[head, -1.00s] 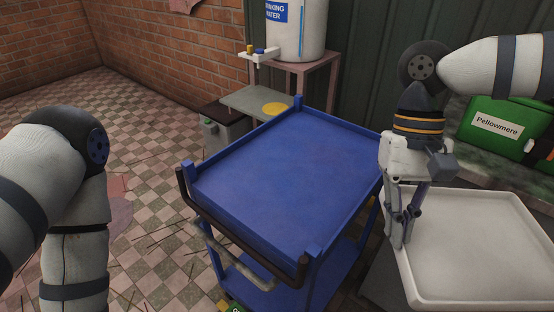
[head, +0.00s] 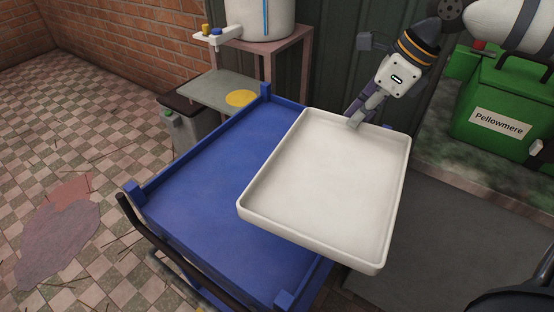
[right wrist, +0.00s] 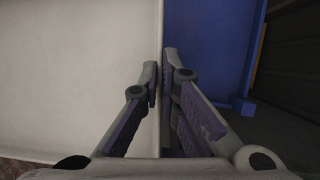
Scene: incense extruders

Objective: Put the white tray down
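The white tray (head: 325,185) is over the right part of the blue cart's top (head: 195,195) in the head view, its near right corner reaching past the cart's edge. I cannot tell whether it touches the cart or hangs just above it. My right gripper (head: 354,122) is at the tray's far rim. In the right wrist view my right gripper's fingers (right wrist: 161,82) are closed on the rim of the white tray (right wrist: 80,70), one on each side of the wall. The cart's blue surface (right wrist: 205,60) shows beyond the rim. My left gripper is out of view.
The left part of the cart top is bare. A green box labelled Pellowmere (head: 500,115) stands at right. A water container (head: 262,15) on a stand and a grey bench with a yellow disc (head: 241,98) are behind the cart. A grey bin (head: 186,125) stands left of it.

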